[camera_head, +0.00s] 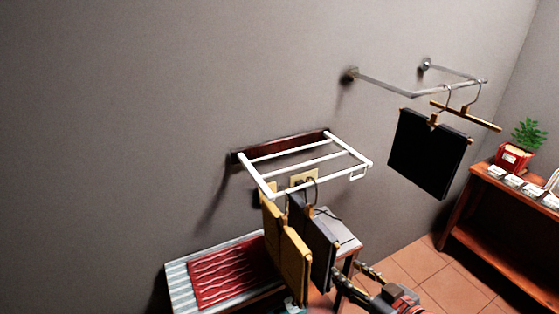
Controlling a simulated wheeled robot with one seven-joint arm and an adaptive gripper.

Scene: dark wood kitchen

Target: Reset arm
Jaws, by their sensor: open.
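My gripper (351,270) is at the bottom of the head view, right of centre. Its two fingers are spread apart with nothing between them. It is just right of a dark hanging cloth (312,240); I cannot tell whether it touches it. Part of my arm runs off the bottom edge.
A white wall rack (318,159) has the dark cloth and mustard cloths (289,255) hanging by it. Below is a striped bench (181,287) with a red mat (232,271). A metal rail (385,85) holds a black cloth (425,150). A wooden shelf (450,215) stands right.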

